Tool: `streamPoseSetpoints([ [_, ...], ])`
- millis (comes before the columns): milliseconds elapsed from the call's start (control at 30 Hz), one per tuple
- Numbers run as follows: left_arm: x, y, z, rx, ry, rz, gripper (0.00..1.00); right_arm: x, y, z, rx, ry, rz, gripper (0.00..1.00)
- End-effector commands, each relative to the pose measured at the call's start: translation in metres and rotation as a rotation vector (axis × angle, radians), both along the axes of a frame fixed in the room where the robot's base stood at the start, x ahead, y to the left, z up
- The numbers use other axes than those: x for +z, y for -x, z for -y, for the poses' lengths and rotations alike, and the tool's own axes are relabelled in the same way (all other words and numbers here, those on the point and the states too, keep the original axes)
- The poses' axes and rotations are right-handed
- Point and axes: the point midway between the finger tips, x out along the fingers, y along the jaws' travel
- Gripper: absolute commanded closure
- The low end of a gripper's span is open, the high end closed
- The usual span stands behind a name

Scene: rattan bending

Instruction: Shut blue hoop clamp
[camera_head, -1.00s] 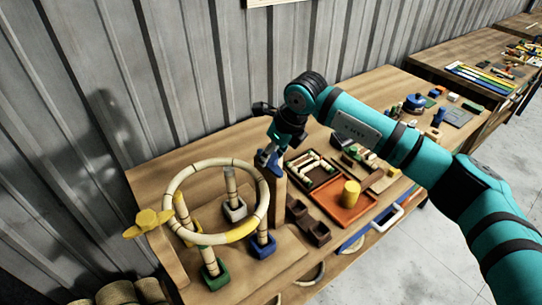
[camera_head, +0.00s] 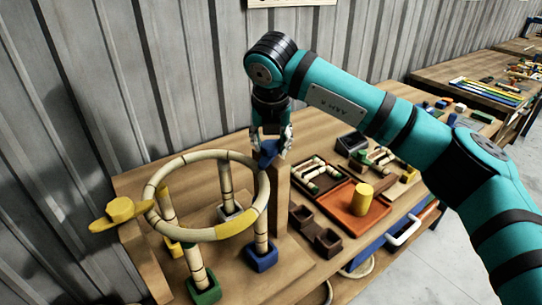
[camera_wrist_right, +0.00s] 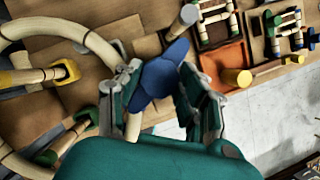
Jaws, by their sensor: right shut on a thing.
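The blue hoop clamp (camera_head: 268,152) sits at the top of a wooden post (camera_head: 281,200), at the right edge of the pale rattan hoop (camera_head: 215,156). My right gripper (camera_head: 272,146) points down over this clamp and is shut on it. In the right wrist view the blue clamp (camera_wrist_right: 162,72) lies between the two fingers (camera_wrist_right: 158,88). I cannot tell whether the clamp is fully closed over the hoop. A yellow clamp (camera_head: 120,209) sits at the hoop's left side. My left gripper is not in view.
Rattan legs stand under the hoop in green (camera_head: 204,288), blue (camera_head: 261,256) and white (camera_head: 232,213) sockets. The grey wall is behind.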

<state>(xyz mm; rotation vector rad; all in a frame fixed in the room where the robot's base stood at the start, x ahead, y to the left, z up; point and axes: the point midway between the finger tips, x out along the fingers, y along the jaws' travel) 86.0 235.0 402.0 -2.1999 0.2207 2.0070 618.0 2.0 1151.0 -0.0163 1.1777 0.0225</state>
Motion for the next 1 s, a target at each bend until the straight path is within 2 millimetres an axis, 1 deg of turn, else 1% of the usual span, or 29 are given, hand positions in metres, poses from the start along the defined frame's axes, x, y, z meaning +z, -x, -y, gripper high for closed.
streamPoseSetpoints([
  [33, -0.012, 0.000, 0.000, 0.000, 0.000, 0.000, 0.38, -0.004, -0.001, -0.001, -0.045, -0.001, 0.005, 0.93],
  [300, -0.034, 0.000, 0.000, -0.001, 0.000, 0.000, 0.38, -0.002, 0.000, -0.002, -0.289, -0.001, 0.003, 0.93],
  [600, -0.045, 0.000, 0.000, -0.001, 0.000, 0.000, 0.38, 0.000, -0.001, -0.002, -0.487, -0.002, 0.003, 0.93],
  [800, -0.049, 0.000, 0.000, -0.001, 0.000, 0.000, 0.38, 0.001, -0.001, -0.003, -0.559, -0.002, 0.002, 0.93],
  [1000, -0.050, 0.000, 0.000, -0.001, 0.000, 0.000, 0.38, 0.002, -0.001, -0.003, -0.589, -0.004, 0.002, 0.93],
])
